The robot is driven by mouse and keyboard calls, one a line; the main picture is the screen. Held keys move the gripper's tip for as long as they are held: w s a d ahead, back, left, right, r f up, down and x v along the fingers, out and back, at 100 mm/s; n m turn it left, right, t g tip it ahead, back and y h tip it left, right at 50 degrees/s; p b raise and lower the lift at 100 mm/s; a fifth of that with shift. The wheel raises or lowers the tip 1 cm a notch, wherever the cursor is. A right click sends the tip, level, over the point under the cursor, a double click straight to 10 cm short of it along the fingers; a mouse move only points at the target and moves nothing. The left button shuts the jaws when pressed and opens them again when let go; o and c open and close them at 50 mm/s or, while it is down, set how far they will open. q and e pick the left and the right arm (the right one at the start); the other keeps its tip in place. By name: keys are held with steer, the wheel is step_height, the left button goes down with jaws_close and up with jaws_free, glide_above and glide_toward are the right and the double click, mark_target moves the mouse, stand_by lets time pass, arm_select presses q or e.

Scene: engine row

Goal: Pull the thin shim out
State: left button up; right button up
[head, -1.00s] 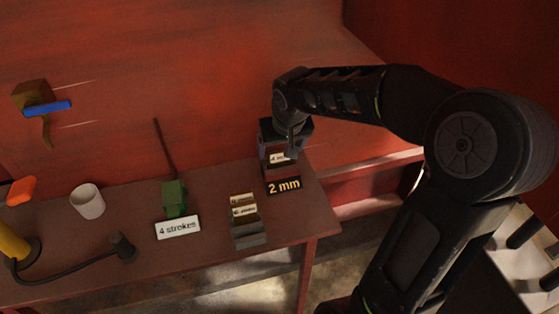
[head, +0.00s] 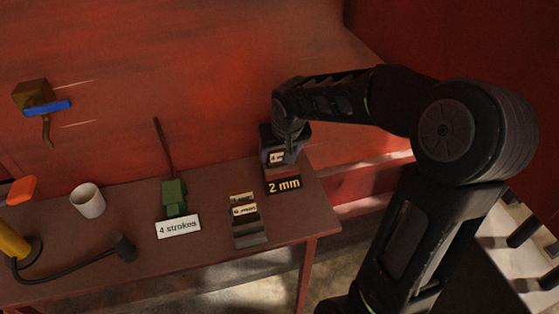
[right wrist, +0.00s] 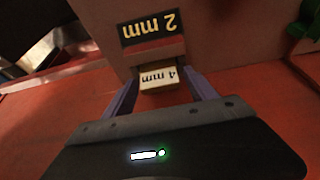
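My right gripper (head: 278,152) points down at the back right of the table, and its two purple fingers stand either side of a small block labelled "4 mm" (right wrist: 158,77). The fingers are apart, with the block between their tips. I see a thin gap on one side in the right wrist view and no clear grip. A black sign reading "2 mm" (head: 284,185) is just in front of the block; it also shows in the right wrist view (right wrist: 150,28). A stack of labelled plates (head: 246,220) stands left of the sign. My left gripper is out of view.
The brown table (head: 140,218) also bears a white cup (head: 88,200), a green tool (head: 173,197) with an upright rod, a "4 strokes" sign (head: 178,228) and a dark cable. The table's right edge is close to the sign. A red wall stands behind.

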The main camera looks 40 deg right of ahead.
steer(key=c, duration=1.2)
step_height(320, 180, up, 10)
steer(key=shift+r, duration=0.1)
stand_by(0.9)
